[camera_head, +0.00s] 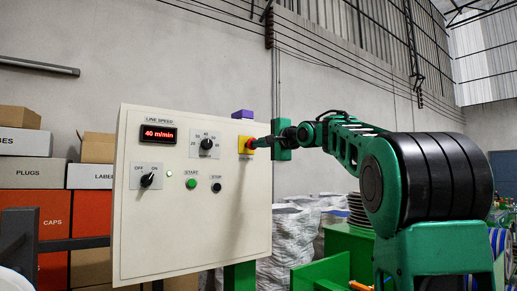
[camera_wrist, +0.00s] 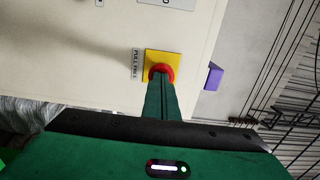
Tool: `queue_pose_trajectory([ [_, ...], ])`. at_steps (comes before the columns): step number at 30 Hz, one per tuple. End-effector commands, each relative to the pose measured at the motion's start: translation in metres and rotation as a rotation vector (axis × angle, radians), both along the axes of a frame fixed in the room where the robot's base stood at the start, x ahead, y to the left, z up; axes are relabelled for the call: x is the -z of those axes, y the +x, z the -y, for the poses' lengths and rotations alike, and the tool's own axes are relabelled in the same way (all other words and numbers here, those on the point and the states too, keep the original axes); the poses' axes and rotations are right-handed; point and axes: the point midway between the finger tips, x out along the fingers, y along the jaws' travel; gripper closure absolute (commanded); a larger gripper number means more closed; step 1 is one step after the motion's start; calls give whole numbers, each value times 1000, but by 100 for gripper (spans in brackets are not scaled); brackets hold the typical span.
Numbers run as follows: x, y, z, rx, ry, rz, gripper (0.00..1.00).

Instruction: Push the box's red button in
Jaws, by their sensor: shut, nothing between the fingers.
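The control box (camera_head: 160,220) is a pale upright panel in the head view. Its red button (camera_head: 250,144) sits on a yellow square plate (camera_head: 242,144) near the panel's upper right. In the wrist view the red button (camera_wrist: 172,69) shows as a red rim around my fingertips, on the yellow plate (camera_wrist: 150,56). My gripper (camera_wrist: 161,76) is shut with nothing between its fingers. Its tips are in front of the button and seem to touch it. The fingers hide the button's middle, so how far in it stands cannot be told.
The panel also carries a speed display (camera_head: 159,134), a speed knob (camera_head: 207,144), an off/on switch (camera_head: 147,180), a green start button (camera_head: 191,183) and a black stop button (camera_head: 216,187). A purple block (camera_wrist: 214,76) is at the panel's edge. Boxes (camera_head: 38,205) stand left.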

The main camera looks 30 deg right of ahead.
Motion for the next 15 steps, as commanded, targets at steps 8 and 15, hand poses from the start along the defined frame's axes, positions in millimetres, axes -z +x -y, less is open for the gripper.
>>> queue_pose_trajectory([
  [8,0,3,-1,-2,0,0,100],
  [15,0,25,-2,-2,0,2,100],
])
